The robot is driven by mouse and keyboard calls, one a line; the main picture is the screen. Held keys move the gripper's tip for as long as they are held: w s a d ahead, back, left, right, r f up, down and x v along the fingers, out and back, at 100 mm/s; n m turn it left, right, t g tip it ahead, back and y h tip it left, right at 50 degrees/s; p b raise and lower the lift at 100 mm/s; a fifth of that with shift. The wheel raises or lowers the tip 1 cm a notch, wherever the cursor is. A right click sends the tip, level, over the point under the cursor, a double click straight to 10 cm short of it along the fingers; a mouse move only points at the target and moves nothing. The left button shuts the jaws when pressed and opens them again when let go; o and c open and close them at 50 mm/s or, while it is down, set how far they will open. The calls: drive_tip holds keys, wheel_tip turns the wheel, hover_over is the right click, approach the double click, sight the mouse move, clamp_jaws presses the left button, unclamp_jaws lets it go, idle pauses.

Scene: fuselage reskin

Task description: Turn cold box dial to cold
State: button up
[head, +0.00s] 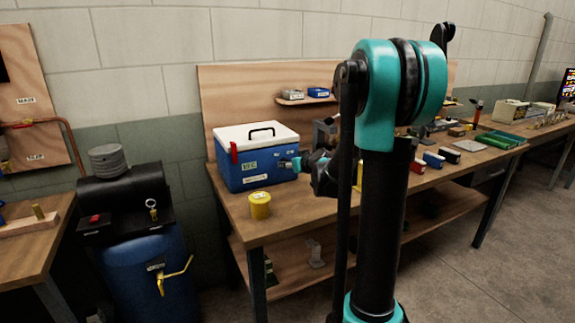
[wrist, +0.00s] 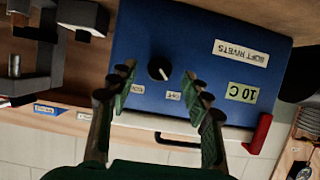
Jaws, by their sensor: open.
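The cold box (head: 250,170) is blue with a white lid and black handle, standing at the left end of the wooden bench. The wrist view shows its blue front (wrist: 195,35) upside down. The round black dial (wrist: 158,68) sits on that front. Its pale mark seems to point toward the small label reading OFF (wrist: 173,96); another small label (wrist: 137,88) is beside it. A green display (wrist: 241,93) reads 10 C. My gripper (wrist: 158,75) is open, with one finger on each side of the dial. Contact cannot be told. In the head view my gripper (head: 298,164) is at the box's right front.
A yellow can (head: 260,205) stands on the bench before the box. A red latch (wrist: 258,133) is on the box's side. Grey metal parts (wrist: 45,50) are close beside the box. A blue barrel (head: 155,270) stands left of the bench (head: 320,213).

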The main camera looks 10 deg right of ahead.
drive_tip(key=shift+x, duration=1.35)
clamp_jaws()
